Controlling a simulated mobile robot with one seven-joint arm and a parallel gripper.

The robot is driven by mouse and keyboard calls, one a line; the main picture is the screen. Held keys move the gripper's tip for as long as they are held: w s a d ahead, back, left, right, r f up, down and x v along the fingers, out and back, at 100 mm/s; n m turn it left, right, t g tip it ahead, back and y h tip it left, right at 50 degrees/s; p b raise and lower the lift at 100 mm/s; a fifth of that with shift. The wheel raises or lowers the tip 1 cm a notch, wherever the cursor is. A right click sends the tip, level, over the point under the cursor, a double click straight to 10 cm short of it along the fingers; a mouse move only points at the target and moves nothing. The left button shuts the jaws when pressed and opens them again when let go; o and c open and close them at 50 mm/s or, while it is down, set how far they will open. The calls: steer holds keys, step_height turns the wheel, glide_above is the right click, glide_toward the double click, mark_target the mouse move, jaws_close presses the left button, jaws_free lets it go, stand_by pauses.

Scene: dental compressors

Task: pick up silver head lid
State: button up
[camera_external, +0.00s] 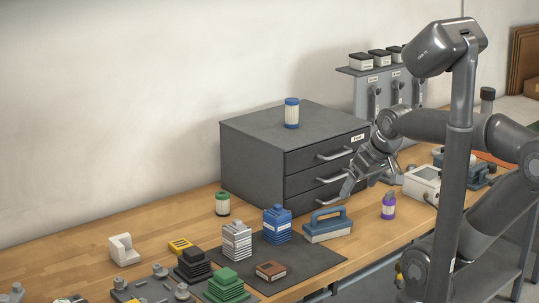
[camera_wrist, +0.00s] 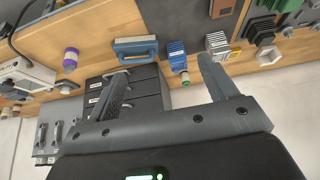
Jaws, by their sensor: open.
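The silver head lid appears to be the silver finned block (camera_external: 237,241) standing on the dark mat, left of a blue finned block (camera_external: 277,223). In the wrist view the silver block (camera_wrist: 217,43) shows near the top, right of centre, just beyond the tip of my right-hand finger. My gripper (camera_external: 369,184) is open and empty, in front of the drawer cabinet and well to the right of the silver block. In the wrist view my gripper's fingers (camera_wrist: 163,68) are spread wide with nothing held between them.
A grey drawer cabinet (camera_external: 252,153) carries a blue-capped jar (camera_external: 292,113). A blue-handled block (camera_external: 328,226) and a purple bottle (camera_external: 388,206) stand nearer my gripper. Black (camera_external: 192,266) and green (camera_external: 226,287) finned blocks and a brown block (camera_external: 270,271) surround the silver one.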

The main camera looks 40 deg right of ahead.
steer(key=w+a+r+g, duration=0.1)
steer(key=w+a+r, duration=0.15)
steer(key=w, duration=0.45)
steer(key=g, duration=0.5)
glide_above(236, 227)
step_height(236, 227, down, 8)
steer(key=r, duration=0.1)
step_height(236, 227, down, 11)
steer(key=shift+f, duration=0.2)
steer(key=c, duration=1.1)
steer(key=shift+c, duration=0.2)
steer(key=shift+r, duration=0.1)
